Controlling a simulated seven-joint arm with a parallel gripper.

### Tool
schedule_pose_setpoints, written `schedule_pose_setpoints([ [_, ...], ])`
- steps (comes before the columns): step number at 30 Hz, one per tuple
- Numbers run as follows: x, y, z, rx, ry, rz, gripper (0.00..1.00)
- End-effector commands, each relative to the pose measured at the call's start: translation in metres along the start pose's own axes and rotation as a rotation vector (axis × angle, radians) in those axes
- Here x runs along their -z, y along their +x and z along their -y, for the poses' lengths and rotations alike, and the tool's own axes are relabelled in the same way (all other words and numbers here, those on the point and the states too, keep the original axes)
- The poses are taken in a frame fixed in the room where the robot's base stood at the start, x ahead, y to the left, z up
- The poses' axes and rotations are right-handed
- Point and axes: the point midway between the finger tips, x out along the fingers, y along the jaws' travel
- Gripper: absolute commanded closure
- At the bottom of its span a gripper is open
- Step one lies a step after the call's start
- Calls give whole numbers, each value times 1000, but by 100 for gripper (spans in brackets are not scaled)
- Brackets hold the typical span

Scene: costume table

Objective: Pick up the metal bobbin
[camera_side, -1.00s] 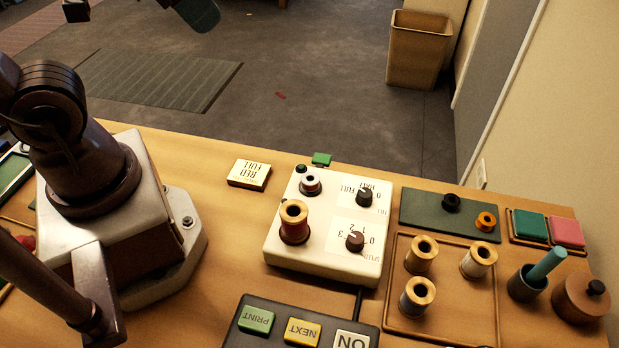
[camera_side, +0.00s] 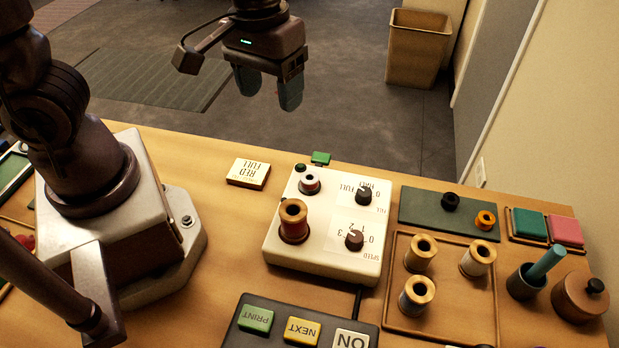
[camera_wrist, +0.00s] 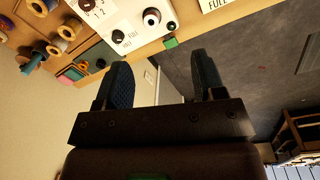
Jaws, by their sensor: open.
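A small bobbin with a pale metallic look (camera_side: 309,183) sits on the white winder box (camera_side: 322,267), near its upper left corner, behind a larger wooden spool with reddish thread (camera_side: 293,220). The bobbin also shows near the top of the wrist view (camera_wrist: 152,18). My gripper (camera_side: 268,88) hangs in the air above and behind the table's far edge, up and to the left of the bobbin. Its two dark blue-green fingers are apart with nothing between them; they also show in the wrist view (camera_wrist: 162,75).
The box has two dark knobs. To its right are a green mat (camera_side: 420,221) with a black and an orange bobbin, and a tray (camera_side: 455,320) with three spools. A "RED FULL" block (camera_side: 249,173) lies left of the box. A button panel (camera_side: 260,338) stands in front.

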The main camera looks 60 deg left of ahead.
Motion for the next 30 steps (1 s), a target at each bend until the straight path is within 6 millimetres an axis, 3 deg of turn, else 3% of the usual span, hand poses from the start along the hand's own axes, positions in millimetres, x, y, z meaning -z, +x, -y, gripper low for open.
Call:
schedule_pose_setpoints([
  [1, 4, 17, -7, 33, -123, 28, 37],
  [6, 18, 53, -21, 100, -603, 33, 37],
  [9, 28, 62, -25, 102, -866, 8, 37],
  [13, 37, 59, -30, 65, -1121, -17, 37],
  [20, 38, 66, -30, 57, -1289, -24, 37],
  [30, 37, 124, -26, 60, -1289, -24, 37],
])
